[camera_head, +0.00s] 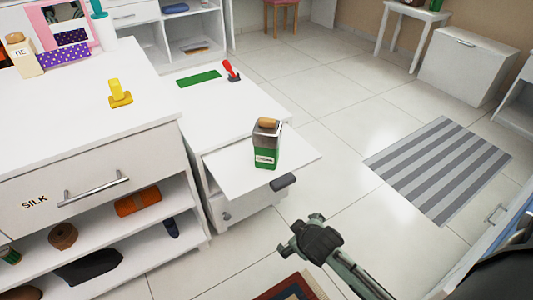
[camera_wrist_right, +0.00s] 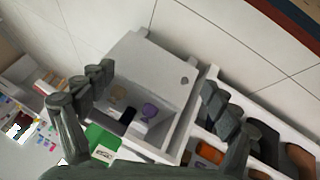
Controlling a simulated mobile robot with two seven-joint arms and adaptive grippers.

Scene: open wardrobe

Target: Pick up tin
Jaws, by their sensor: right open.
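The tin (camera_head: 266,148) stands upright on a white pull-out board (camera_head: 300,157) in the head view. It has a green lower body with a pale label, a grey upper part and a brown top. My right gripper (camera_head: 300,240) is in front of the board, below and right of the tin in the picture, apart from it. In the right wrist view its two fingers (camera_wrist_right: 155,95) are spread with nothing between them. A green surface with a white label (camera_wrist_right: 103,143), likely the tin, shows partly hidden at the bottom. My left gripper is in neither view.
A dark handle (camera_head: 284,181) sticks out at the board's front edge. A striped rug (camera_head: 440,165) lies on open floor at right.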

